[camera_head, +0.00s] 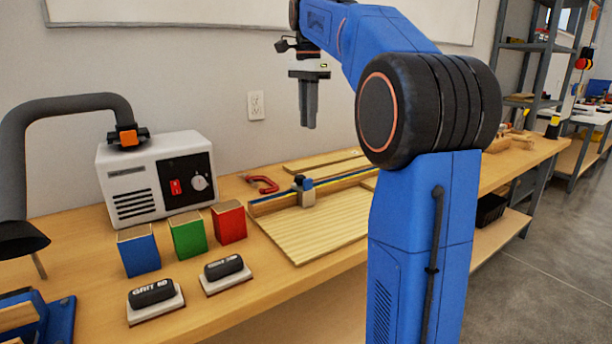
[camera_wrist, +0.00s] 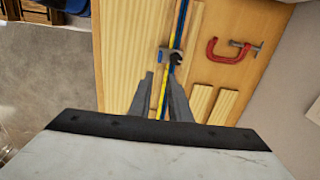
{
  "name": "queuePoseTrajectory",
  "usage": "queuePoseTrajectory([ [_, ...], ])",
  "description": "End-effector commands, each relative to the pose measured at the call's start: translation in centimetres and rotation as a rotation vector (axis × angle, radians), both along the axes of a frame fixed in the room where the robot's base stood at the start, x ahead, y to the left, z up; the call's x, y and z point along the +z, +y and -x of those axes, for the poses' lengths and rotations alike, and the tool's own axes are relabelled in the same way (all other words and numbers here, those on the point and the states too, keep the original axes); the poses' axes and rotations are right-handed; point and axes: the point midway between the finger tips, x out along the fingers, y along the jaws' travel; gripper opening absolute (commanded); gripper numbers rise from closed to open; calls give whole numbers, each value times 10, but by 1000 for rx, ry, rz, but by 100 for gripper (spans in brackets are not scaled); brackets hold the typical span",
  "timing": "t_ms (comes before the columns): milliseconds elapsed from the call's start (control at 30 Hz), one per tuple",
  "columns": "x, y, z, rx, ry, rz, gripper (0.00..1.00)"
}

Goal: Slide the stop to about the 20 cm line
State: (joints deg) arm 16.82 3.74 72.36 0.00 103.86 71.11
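The stop (camera_head: 306,194) is a small grey-blue block with a dark knob, seated on a long fence (camera_head: 338,184) with a yellow and blue strip along it. The stop also shows in the wrist view (camera_wrist: 164,55), just beyond my fingertips. My gripper (camera_head: 310,127) hangs fingers down, well above the bench and the stop, touching nothing. In the wrist view my gripper (camera_wrist: 159,74) has a gap between its two fingers, with the yellow scale visible through it. The scale's numbers are too small to read, so I cannot tell the stop's position.
A ribbed wooden board (camera_head: 320,228) lies in front of the fence. A red clamp (camera_head: 264,184) lies behind it. Blue, green and red blocks (camera_head: 229,222), two sanding blocks (camera_head: 226,270) and a white machine (camera_head: 150,175) stand to the left. Loose boards (camera_head: 325,159) lie behind.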

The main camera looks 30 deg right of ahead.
Motion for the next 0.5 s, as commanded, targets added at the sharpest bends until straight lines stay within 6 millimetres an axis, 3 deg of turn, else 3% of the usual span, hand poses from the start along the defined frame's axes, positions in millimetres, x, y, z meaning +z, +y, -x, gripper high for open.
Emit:
queuePoseTrajectory([
  [167, -13, 0, 0, -4, 3, -1, 17],
  [500, -71, 0, 1, -2, 4, -1, 17],
])
